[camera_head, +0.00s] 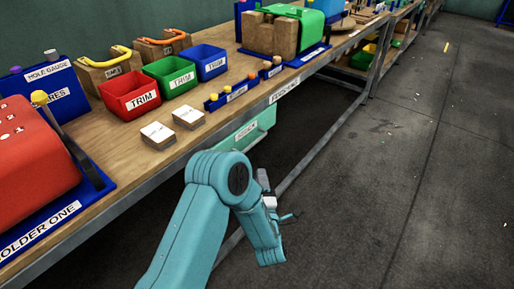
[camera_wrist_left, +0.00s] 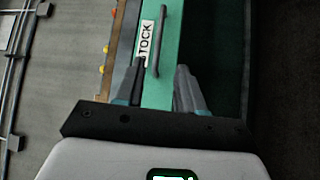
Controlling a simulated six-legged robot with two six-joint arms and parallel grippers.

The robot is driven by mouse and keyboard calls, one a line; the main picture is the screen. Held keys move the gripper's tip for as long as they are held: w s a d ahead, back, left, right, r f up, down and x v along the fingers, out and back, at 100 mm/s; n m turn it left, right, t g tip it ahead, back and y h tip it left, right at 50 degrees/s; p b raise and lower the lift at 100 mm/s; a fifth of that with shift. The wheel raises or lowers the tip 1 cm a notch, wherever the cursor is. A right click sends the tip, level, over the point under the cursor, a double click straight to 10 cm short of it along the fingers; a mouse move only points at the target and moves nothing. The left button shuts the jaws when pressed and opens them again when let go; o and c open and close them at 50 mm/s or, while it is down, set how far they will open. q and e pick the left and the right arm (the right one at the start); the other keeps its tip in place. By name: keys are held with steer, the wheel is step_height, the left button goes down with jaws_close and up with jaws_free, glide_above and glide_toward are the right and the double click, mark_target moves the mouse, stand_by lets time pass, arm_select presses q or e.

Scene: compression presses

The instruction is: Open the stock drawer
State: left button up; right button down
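The stock drawer (camera_head: 246,133) is a teal-green front under the workbench's front edge, with a white label. In the left wrist view its green front (camera_wrist_left: 172,20) carries a label reading STOCK and a dark bar handle (camera_wrist_left: 160,40). My left gripper (camera_head: 279,198) is in front of the bench, below and right of the drawer. In the wrist view its two fingers (camera_wrist_left: 160,75) are apart, with the handle's near end appearing between them. I cannot tell whether either finger touches the handle. My right gripper is not in view.
The wooden bench (camera_head: 210,125) holds red (camera_head: 130,92), green (camera_head: 170,76) and blue (camera_head: 208,62) trim bins, two labelled blocks (camera_head: 173,126) and a red press (camera_head: 35,150). A metal rail (camera_head: 310,160) runs low beneath the bench.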

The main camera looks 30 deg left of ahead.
arm_select(q)
steer(key=x, duration=1.4)
steer(key=shift+w, duration=0.1)
jaws_close()
